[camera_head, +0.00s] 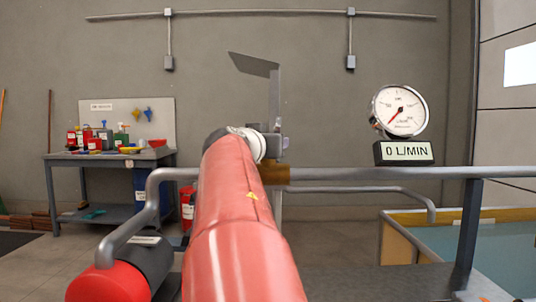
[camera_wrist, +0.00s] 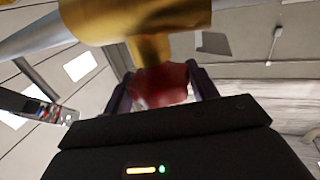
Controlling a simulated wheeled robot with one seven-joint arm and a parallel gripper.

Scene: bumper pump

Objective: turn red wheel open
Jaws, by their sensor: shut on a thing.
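The red wheel (camera_wrist: 160,85) shows blurred in the wrist view, below a brass valve body (camera_wrist: 150,40). My gripper (camera_wrist: 162,88) has one dark finger on each side of the wheel and is shut on it. In the head view my red arm stretches forward and hides the wheel and my gripper. Only a small part of the brass valve (camera_head: 276,173) shows there, on the grey pipe (camera_head: 340,174). How far the wheel is turned cannot be seen.
A round gauge (camera_head: 400,110) stands on the pipe above a display (camera_head: 404,152) reading 0 L/MIN. A red and dark pump (camera_head: 108,284) is at lower left. A workbench (camera_head: 108,157) is behind on the left. A water tank (camera_head: 470,250) is at right.

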